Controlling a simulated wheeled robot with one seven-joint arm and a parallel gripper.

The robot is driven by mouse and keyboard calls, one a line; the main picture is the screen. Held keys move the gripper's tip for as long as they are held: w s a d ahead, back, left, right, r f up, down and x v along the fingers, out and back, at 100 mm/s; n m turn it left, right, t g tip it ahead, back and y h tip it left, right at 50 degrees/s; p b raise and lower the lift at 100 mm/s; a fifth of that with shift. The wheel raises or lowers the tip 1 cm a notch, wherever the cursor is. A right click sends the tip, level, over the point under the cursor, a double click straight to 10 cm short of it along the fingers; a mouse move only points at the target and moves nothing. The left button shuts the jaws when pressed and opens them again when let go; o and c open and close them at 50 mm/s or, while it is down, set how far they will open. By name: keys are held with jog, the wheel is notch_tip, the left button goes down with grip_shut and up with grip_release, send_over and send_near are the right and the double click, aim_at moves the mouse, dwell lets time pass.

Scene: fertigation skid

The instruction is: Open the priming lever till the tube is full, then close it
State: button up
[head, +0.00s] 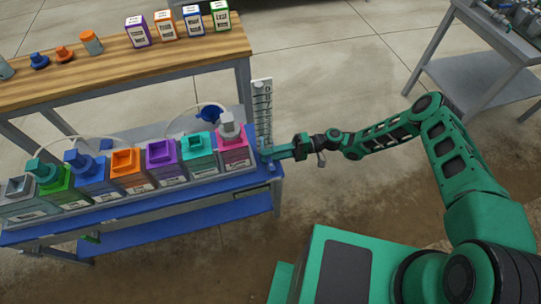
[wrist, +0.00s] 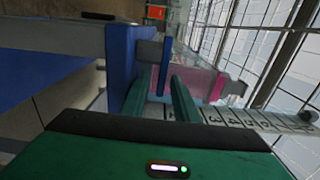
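My gripper (head: 268,155) reaches in from the right to the near right end of the blue-topped skid, at the foot of a white scale board (head: 262,108) with dark marks. In the wrist view its two green fingers (wrist: 158,88) stand apart. A narrow blue bar (wrist: 165,62), possibly the priming lever, shows between and beyond the fingertips; I cannot tell whether they touch it. The scale board (wrist: 245,119) runs off to the right there. The tube and its liquid level cannot be made out, nor can the lever's position.
A row of coloured containers stands on the skid, with a pink one (head: 232,148) nearest my gripper. A blue funnel-like part (head: 208,114) is behind. A wooden bench (head: 110,60) with boxes is at the back left. A grey table (head: 475,80) stands right. Floor between is open.

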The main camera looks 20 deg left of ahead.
aim_at(279, 164)
jog(key=shift+s+a, duration=0.2)
jog(key=shift+a, duration=0.1)
jog(key=shift+c, duration=0.6)
grip_shut()
jog(key=shift+d, duration=0.3)
jog(key=shift+a, duration=0.15)
jog(key=shift+m+t+y, duration=0.4)
jog(key=shift+t, duration=0.3)
jog(key=m+t, duration=0.2)
jog(key=d+m+t+y, duration=0.1)
jog(key=t, duration=0.2)
jog(key=d+m+t+y, duration=0.1)
jog(key=m+t, duration=0.1)
jog(key=t, duration=0.1)
jog(key=shift+w+f+m, duration=0.1)
jog(key=shift+w+m, duration=0.05)
jog(key=shift+m, duration=0.15)
jog(key=m+t+h, duration=0.1)
jog(key=m+t, duration=0.1)
jog(key=t, duration=0.1)
jog(key=d+m+t, duration=0.1)
jog(key=m+t, duration=0.1)
jog(key=t, duration=0.1)
jog(key=d+m+t+h, duration=0.1)
jog(key=m+t, duration=0.1)
jog(key=t, duration=0.1)
jog(key=shift+s+h, duration=0.25)
jog(key=shift+h, duration=0.05)
jog(key=shift+t, duration=0.5)
